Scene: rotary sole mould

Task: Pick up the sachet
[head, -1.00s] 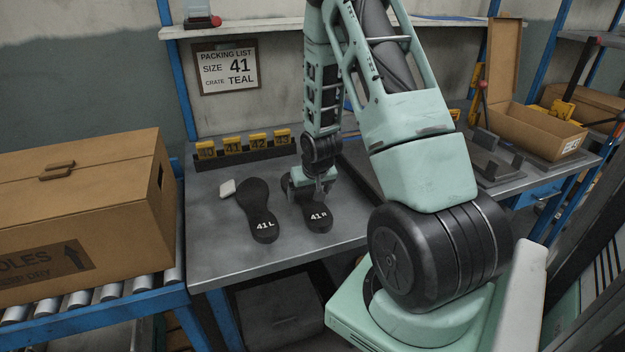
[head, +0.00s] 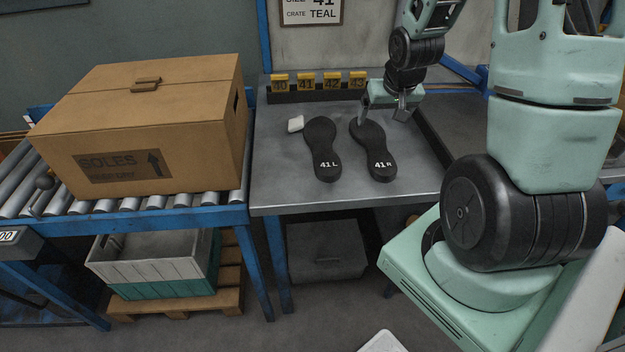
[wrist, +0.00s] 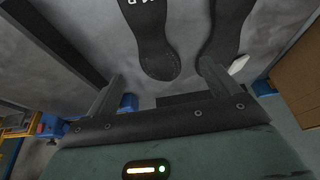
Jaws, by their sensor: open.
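The sachet (head: 295,123) is a small white packet lying on the grey bench, just left of the upper end of the 41 L sole (head: 321,140). In the wrist view the sachet (wrist: 239,64) shows partly, beside a dark sole and beyond one finger. My gripper (head: 382,112) is open and empty, above the bench by the upper end of the 41 R sole (head: 374,147), to the right of the sachet. Its two fingers also show in the wrist view (wrist: 158,90), with the end of a sole showing between and beyond them.
A row of yellow number tags (head: 318,82) stands along the bench's back. A large cardboard box (head: 160,120) sits on the roller conveyor (head: 120,203) at the left. A grey and teal crate (head: 150,265) is below it. The bench front (head: 290,190) is clear.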

